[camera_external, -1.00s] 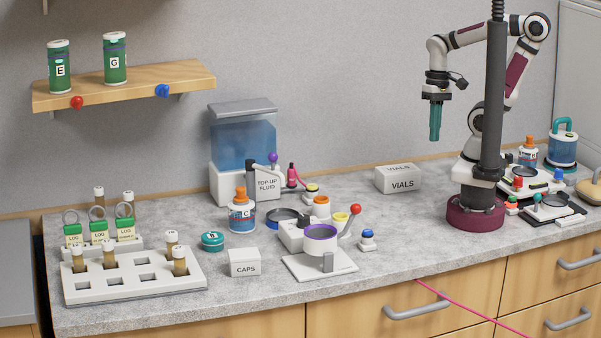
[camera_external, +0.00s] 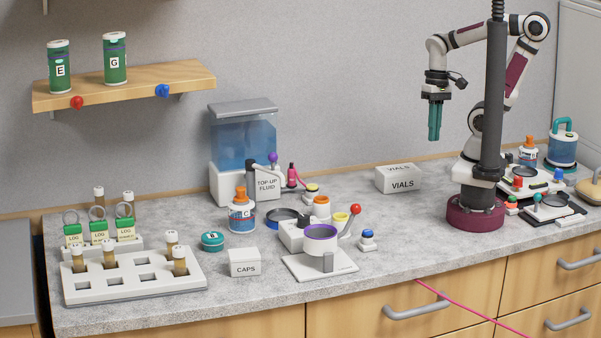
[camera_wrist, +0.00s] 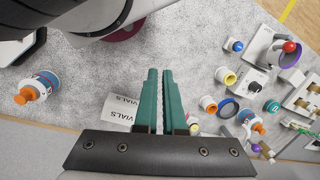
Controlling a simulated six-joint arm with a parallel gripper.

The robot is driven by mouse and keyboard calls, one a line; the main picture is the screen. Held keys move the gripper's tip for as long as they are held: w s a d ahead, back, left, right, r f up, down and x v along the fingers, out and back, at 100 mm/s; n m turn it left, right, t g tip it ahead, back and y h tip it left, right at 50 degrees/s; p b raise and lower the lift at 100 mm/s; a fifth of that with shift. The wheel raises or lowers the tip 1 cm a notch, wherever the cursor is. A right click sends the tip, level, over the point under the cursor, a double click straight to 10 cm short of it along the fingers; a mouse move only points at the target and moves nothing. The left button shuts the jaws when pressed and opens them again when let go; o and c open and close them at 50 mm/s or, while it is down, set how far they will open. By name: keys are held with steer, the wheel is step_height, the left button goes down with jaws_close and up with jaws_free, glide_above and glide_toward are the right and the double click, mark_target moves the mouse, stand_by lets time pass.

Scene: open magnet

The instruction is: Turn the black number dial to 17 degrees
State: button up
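A small black dial (camera_wrist: 254,87) shows on a white device (camera_wrist: 252,76) at the right of the wrist view. Its numbers are too small to read. My gripper (camera_external: 434,138) hangs pointing down above the right part of the counter, well away from the device. In the wrist view its teal fingers (camera_wrist: 160,72) are slightly apart with nothing between them.
A lever with a red ball (camera_external: 356,209) stands beside the purple ring (camera_external: 320,231). A blue-topped button (camera_external: 367,236) is to its right, and a CAPS box (camera_external: 245,263) is in front left. A VIALS box (camera_external: 398,181) stands behind.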

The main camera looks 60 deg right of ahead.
steer(key=o, duration=0.5)
steer(key=shift+h, duration=0.3)
steer(key=w+a+r, duration=0.1)
steer(key=w, duration=0.1)
steer(key=w+r, duration=0.1)
steer(key=w, duration=0.2)
steer(key=w+a+r, duration=0.1)
steer(key=w, duration=0.2)
steer(key=shift+w+a+r, duration=0.1)
steer(key=shift+a+r, duration=0.25)
steer(key=shift+r, duration=0.05)
steer(key=shift+c, duration=0.2)
steer(key=shift+o, duration=1.3)
steer(key=w+a+r, duration=0.1)
steer(key=w+a, duration=0.4)
steer(key=w, duration=0.2)
steer(key=shift+r, duration=0.15)
steer(key=shift+o, duration=0.8)
steer(key=w+a, duration=0.5)
steer(key=a, duration=0.1)
steer(key=shift+f+g+h, duration=0.3)
steer(key=shift+h, duration=0.1)
glide_above(304, 217)
step_height(304, 217, down, 6)
steer(key=shift+h, duration=0.4)
step_height(304, 217, down, 14)
steer(key=shift+w+r, duration=0.1)
steer(key=shift+r, duration=0.1)
steer(key=shift+f, duration=0.7)
jaws_close()
